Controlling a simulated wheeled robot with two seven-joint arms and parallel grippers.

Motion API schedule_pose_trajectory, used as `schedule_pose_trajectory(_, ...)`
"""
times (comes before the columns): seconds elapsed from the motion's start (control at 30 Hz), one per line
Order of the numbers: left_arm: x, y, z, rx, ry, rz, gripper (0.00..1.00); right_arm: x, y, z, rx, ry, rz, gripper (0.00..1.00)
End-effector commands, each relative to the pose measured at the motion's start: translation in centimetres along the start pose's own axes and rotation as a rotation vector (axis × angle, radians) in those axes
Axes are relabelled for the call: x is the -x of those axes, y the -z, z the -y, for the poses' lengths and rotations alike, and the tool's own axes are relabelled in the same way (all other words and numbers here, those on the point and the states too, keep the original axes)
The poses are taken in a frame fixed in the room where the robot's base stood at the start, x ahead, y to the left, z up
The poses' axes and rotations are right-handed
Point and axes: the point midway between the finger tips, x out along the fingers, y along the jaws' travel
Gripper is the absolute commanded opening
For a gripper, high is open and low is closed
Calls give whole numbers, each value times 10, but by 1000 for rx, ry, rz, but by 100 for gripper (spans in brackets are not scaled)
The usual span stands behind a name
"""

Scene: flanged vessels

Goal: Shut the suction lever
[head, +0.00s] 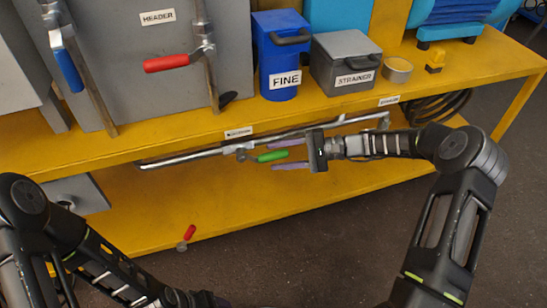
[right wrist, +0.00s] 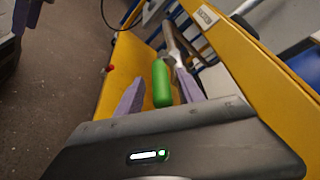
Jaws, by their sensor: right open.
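A green-handled lever (head: 272,156) sits on the grey horizontal pipe (head: 190,156) below the bench's front edge. A small label above the pipe is too blurred to read. My right gripper (head: 270,170) is open, with its purple fingers on either side of the green handle, the handle nearer the upper finger in the head view. In the right wrist view the green handle (right wrist: 161,84) stands between the open fingers (right wrist: 157,76), with gaps on both sides. My left arm ends at the bottom edge of the head view; a purple finger (right wrist: 25,14), apparently the left gripper's, shows in the right wrist view.
The yellow bench (head: 330,112) carries a red lever (head: 170,62), a blue lever (head: 68,66), a blue FINE bin (head: 279,80) and a grey STRAINER box (head: 343,62). A small red-handled valve (head: 187,237) is at the lower shelf's edge. The lower shelf is mostly clear.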

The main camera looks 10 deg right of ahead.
Motion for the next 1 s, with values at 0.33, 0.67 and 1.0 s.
schedule_pose_trajectory(0.33,-3,2,2,2,2,-4,68,-17,0,0,0,1,-1,45)
schedule_pose_trajectory(0.67,-3,2,2,2,2,-4,68,-17,0,0,0,0,-1,27)
schedule_pose_trajectory(1.0,-3,1,2,2,1,-3,68,-17,0,0,0,0,-1,0)
